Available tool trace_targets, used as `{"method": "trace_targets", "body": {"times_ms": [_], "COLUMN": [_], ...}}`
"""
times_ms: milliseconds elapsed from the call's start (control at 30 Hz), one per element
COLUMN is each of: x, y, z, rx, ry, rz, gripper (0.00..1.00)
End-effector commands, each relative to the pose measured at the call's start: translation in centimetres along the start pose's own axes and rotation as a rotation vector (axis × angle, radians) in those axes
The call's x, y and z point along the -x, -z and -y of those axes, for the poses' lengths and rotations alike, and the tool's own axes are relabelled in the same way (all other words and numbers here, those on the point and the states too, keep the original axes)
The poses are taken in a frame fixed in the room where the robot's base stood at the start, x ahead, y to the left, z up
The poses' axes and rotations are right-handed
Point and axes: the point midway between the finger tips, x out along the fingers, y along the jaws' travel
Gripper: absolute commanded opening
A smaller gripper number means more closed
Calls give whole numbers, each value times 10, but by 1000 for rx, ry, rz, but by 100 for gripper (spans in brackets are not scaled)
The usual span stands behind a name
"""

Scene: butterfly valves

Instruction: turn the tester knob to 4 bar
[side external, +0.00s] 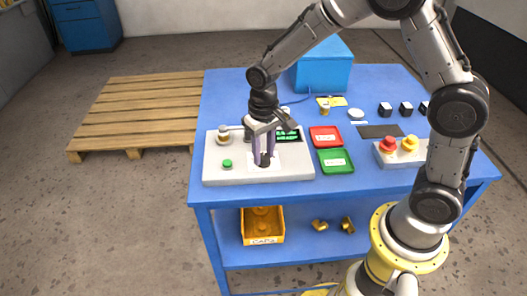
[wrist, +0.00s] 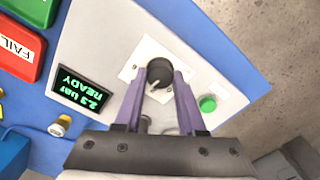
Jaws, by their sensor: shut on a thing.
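The tester (side external: 218,172) is a light grey console on the near left of the blue table. Its dark round knob (wrist: 160,72) sits on a white plate in the wrist view, with a small pale pointer mark on its edge. My gripper (side external: 264,155) points down over the console, its two purple fingers on either side of the knob and shut on it. The tester's display (wrist: 81,88) shows green text, upside down in the wrist view, that seems to read 2.3 bar and READY. The knob's scale marks are too small to read.
A green button (wrist: 207,103) is beside the knob on the console. A blue box (side external: 322,70) stands at the back.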

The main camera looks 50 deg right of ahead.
Motion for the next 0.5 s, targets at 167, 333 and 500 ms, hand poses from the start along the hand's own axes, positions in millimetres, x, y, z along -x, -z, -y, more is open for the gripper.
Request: {"method": "trace_targets", "body": {"times_ms": [167,333,500], "x": [2,2,2], "y": [0,0,0], "z": [0,0,0], "rx": [-96,-153,-180], "ry": [1,1,1], "rz": [-1,-1,-1], "gripper": [0,0,0]}}
